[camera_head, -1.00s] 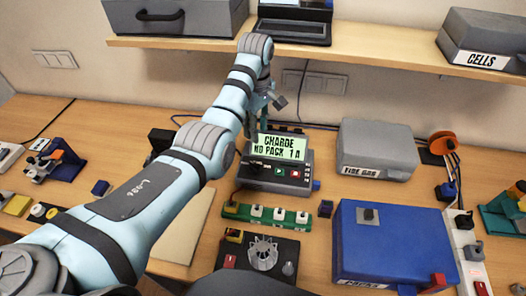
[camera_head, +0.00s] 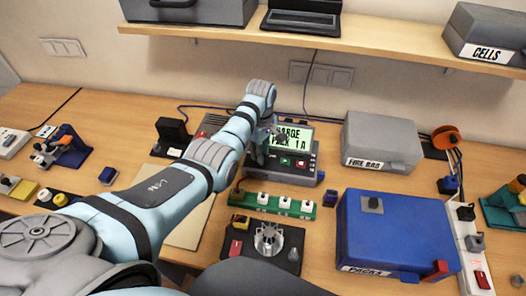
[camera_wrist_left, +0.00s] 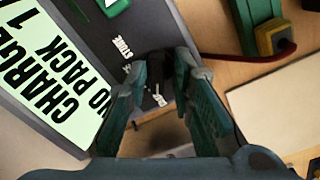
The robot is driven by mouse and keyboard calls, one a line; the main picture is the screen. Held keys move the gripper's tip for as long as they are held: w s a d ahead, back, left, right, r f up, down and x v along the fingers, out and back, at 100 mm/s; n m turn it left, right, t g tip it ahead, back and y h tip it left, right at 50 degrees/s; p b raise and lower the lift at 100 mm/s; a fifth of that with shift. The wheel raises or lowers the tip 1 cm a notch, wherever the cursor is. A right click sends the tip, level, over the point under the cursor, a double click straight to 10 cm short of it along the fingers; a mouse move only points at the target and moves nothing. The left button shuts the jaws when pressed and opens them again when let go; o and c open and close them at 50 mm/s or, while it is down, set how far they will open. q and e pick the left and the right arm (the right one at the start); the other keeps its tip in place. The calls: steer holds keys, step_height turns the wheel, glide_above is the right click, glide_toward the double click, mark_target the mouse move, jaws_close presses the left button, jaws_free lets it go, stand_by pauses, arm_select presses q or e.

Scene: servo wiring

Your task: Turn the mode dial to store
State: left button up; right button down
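The grey charger (camera_head: 303,171) stands at the back middle of the table. Its lit screen (camera_head: 296,138) is partly covered by my left gripper (camera_head: 260,158); the wrist view shows the screen (camera_wrist_left: 42,75) reading CHARGE, NO PACK, 1. The black mode dial (camera_wrist_left: 160,70) lies between my left fingertips (camera_wrist_left: 160,68) in the wrist view. Small white labels surround it, one reading STORE (camera_wrist_left: 122,47). The two fingers are spread apart on either side of the dial; I cannot tell whether they touch it. The dial's pointing direction is unclear. My right gripper is out of view.
A green strip (camera_head: 272,206) with white connectors and a dark panel (camera_head: 238,259) lie in front of the charger. A grey case (camera_head: 381,143) and a blue case (camera_head: 396,233) stand to the right. A red cable (camera_wrist_left: 250,57) runs beside the dial.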

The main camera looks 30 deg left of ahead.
arm_select(q)
jaws_close()
steer(key=shift+w+d, duration=0.1)
steer(key=shift+m, duration=0.5)
steer(key=m, duration=0.4)
steer(key=shift+s+f+m+p, duration=0.1)
steer(key=shift+s+m+p, duration=0.1)
steer(key=shift+m+p, duration=0.15)
steer(key=m, duration=0.6)
steer(key=shift+s+m, duration=0.1)
steer(key=shift+m, duration=0.15)
steer(key=m, duration=0.6)
steer(key=shift+a+f, duration=0.1)
steer(key=shift+a, duration=0.15)
steer(key=m, duration=0.5)
steer(key=shift+a+m, duration=0.1)
steer(key=shift+m, duration=0.3)
